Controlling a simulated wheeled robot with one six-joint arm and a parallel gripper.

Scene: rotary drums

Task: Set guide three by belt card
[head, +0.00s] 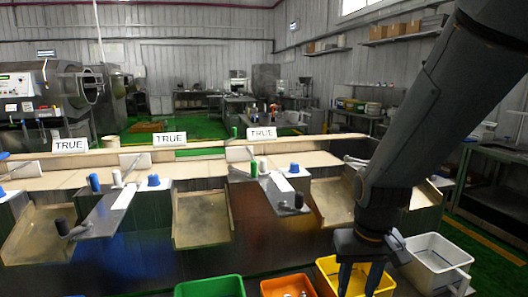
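Three white cards reading TRUE stand along the back of the pale belt (200,168): a left card (70,145), a middle card (170,139) and a right card (262,133). Light guide plates stand at the belt, among them one at the middle (135,161) and one farther right (239,154). Which is guide three I cannot tell. Dark lever handles show at the left (62,227) and right (299,200). The fingertips are near the frame's lower edge.
A green bin (210,287), an orange bin (273,286), a yellow bin (327,269) and a white bin (437,247) line the front. Sloped chutes (202,218) lie between panels with blue knobs (153,180) and a green peg (252,168). Green floor shows at the right.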

